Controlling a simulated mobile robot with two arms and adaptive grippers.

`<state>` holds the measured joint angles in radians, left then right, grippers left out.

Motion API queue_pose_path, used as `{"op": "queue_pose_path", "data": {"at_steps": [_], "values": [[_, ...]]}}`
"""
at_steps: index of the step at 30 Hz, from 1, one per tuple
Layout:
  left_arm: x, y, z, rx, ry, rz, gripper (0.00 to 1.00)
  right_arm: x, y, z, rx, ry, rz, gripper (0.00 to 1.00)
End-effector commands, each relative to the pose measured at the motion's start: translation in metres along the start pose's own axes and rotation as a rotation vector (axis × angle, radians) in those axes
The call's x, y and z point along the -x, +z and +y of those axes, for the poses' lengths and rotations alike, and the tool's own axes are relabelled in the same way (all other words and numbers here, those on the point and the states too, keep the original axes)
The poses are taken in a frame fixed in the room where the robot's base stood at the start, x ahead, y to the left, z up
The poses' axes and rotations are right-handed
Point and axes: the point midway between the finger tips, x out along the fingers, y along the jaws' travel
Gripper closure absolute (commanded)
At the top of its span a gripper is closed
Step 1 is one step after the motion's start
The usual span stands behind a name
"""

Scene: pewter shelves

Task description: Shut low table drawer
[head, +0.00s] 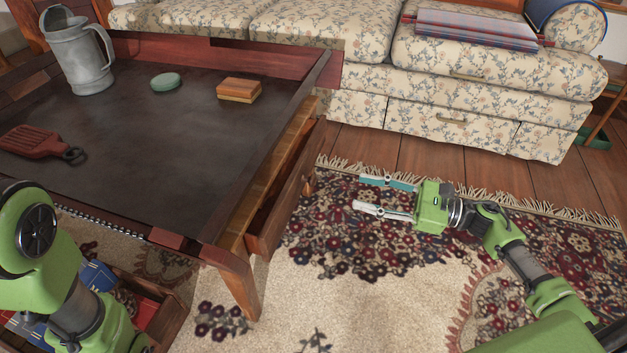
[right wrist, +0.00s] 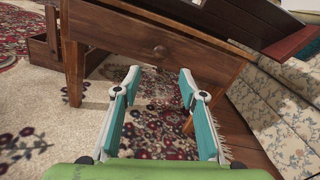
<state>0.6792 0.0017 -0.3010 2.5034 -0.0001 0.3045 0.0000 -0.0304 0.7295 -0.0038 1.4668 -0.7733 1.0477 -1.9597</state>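The low table (head: 150,130) has a dark top and wooden legs and fills the left of the head view. Its drawer (head: 287,190) sticks out of the right side, partly open, with a dark gap behind the front board. In the right wrist view the drawer front (right wrist: 195,60) has a round knob (right wrist: 160,50). My right gripper (head: 360,192) is open and empty, pointing at the drawer front from the right, apart from it. Its two teal-padded fingers (right wrist: 159,76) are spread below the knob in the wrist view. My left arm shows at lower left; its gripper is out of view.
A pewter jug (head: 80,55), green disc (head: 165,82), wooden block (head: 239,90) and red slotted paddle (head: 38,143) are on the tabletop. A floral sofa (head: 460,85) stands behind. A crate with books (head: 150,305) sits at lower left. The rug right of the table is clear.

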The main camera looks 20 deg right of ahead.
Motion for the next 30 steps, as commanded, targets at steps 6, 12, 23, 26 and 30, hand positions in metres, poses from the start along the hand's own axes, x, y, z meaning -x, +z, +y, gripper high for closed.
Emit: {"op": "queue_pose_path", "data": {"at_steps": [6, 12, 23, 26, 30], "values": [[0.012, -0.015, 0.005, 0.000, 0.004, 0.031, 0.42, -0.049, -0.003, 0.001, 0.004, 0.002, -0.004, 0.62], [0.027, -0.016, 0.007, 0.000, 0.002, 0.020, 0.42, -0.087, -0.002, 0.001, 0.003, 0.001, -0.004, 0.62], [0.035, -0.013, 0.008, -0.001, 0.002, 0.009, 0.42, -0.115, 0.000, 0.000, 0.000, 0.000, -0.001, 0.62], [0.035, -0.013, 0.008, -0.002, 0.004, 0.009, 0.42, -0.116, 0.000, 0.000, 0.000, -0.001, -0.001, 0.62], [0.035, -0.013, 0.009, -0.003, 0.006, 0.008, 0.42, -0.115, 0.000, 0.000, -0.001, -0.001, -0.001, 0.67]]}}
